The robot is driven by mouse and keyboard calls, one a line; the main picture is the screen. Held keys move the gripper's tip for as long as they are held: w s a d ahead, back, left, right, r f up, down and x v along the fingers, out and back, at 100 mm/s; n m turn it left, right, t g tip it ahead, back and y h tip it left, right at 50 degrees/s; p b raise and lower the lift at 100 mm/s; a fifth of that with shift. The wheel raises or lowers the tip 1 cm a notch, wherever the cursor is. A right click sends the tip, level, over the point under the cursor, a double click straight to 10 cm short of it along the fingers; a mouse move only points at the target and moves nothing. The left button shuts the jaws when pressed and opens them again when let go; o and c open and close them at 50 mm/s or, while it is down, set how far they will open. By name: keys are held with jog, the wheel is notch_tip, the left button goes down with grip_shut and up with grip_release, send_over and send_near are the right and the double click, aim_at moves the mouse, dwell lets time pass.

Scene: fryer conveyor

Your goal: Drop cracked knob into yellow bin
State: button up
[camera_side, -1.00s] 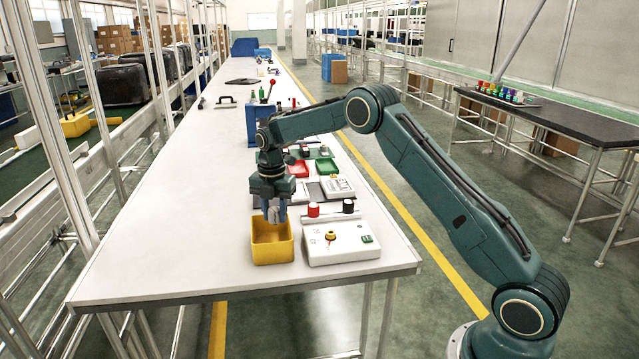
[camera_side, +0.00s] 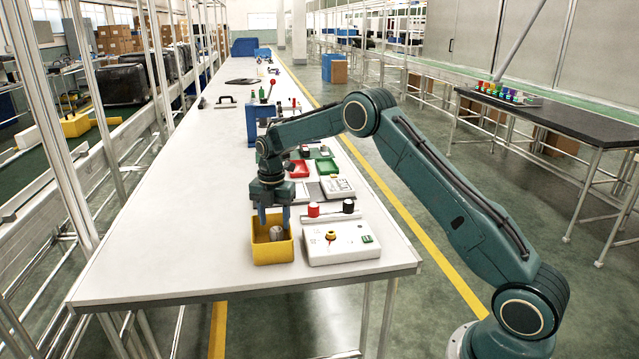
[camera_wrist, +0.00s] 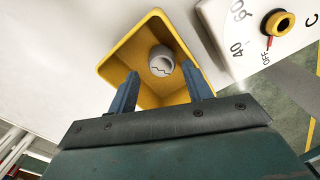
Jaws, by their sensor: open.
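The cracked knob (camera_wrist: 161,62) is a light grey round piece with a dark zigzag crack on its face. It is inside the yellow bin (camera_wrist: 118,50), below my fingers. In the side view the knob (camera_side: 276,233) also shows within the yellow bin (camera_side: 273,255), near its middle. My gripper (camera_side: 273,218) is above the bin, pointing down, with its blue fingers apart and nothing between them. In the wrist view my gripper (camera_wrist: 163,90) is open, its fingers spread to either side below the knob. I cannot tell whether the knob rests on the bin floor.
A white control box (camera_side: 341,245) with a yellow-and-red knob and green switch stands just right of the bin. Red (camera_side: 313,209) and black (camera_side: 348,206) knobs are behind it. Red and green trays and a blue stand are further back. The white table is clear to the left.

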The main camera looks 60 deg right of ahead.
jog(key=shift+s+d, duration=0.15)
jog(key=shift+s, duration=0.05)
notch_tip(320, 180, up, 14)
jog(key=shift+w, duration=0.15)
dwell(0.5)
dwell(0.4)
jog(key=s+a+r+m+t, duration=0.2)
jog(key=s+a+r+m, duration=0.2)
jog(key=s+r+m, duration=0.45)
jog(key=s+a+r+m+t, duration=0.1)
jog(key=s+a+r+m, duration=0.3)
jog(key=s, duration=0.7)
jog(key=s+a+f+m+t, duration=0.1)
jog(key=s+m, duration=0.3)
jog(key=s, duration=0.6)
jog(key=s+a+f+m+t, duration=0.1)
jog(key=s+a+f+m, duration=0.2)
jog(key=s, duration=0.7)
jog(key=shift+s+f+m+t, duration=0.35)
jog(key=shift+f+m, duration=0.3)
jog(key=shift+m, duration=0.6)
